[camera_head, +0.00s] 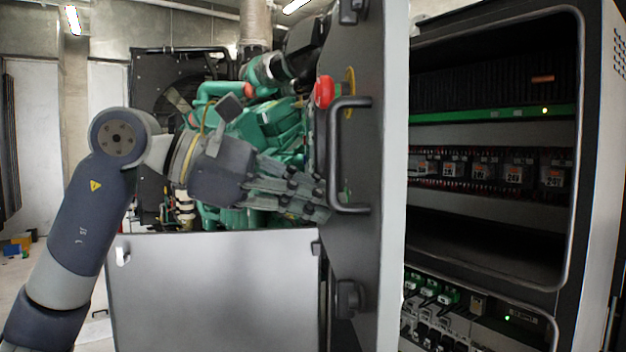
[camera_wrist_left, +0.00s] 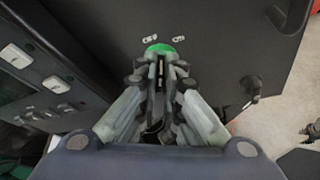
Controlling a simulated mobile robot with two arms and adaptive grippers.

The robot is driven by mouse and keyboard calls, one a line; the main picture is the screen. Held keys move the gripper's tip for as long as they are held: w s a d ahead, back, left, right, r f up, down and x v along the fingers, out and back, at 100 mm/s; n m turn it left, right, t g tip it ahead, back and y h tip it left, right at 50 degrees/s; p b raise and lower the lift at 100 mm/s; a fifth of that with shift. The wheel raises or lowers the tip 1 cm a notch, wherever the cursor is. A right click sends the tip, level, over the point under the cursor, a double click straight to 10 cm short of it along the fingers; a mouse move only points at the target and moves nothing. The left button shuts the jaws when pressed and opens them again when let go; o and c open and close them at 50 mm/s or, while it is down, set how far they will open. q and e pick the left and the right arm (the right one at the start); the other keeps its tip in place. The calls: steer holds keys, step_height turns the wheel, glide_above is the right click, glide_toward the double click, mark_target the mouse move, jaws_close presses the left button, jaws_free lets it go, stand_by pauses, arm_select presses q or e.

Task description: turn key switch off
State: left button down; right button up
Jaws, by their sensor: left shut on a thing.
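My left gripper (camera_head: 322,198) reaches in from the left to the dark panel door (camera_head: 375,80), just left of its handle. In the left wrist view its fingers (camera_wrist_left: 161,66) are closed together against the dark panel, on the key switch. Little of the switch shows; a pale sliver is visible between the fingertips. A round green part (camera_wrist_left: 165,47) shows just beyond the tips, with two small white marks above it. I cannot tell the switch's position. My right gripper is not in view.
A red button (camera_head: 324,91) with a yellow ring is on the panel above my gripper. A black handle (camera_head: 345,150) stands out close to the fingertips. The green engine (camera_head: 270,125) is behind the arm. An open cabinet (camera_head: 590,200) stands right.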

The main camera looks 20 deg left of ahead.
arm_select(q)
steer(key=shift+w+a+r+n+g+h+p, duration=0.1)
steer(key=shift+n+g+h+p, duration=0.2)
steer(key=shift+n+g+p, duration=1.25)
steer(key=shift+n+t, duration=0.25)
steer(key=shift+n, duration=0.1)
steer(key=c, duration=1.8)
jaws_free()
steer(key=shift+o, duration=0.2)
steer(key=v, duration=1.2)
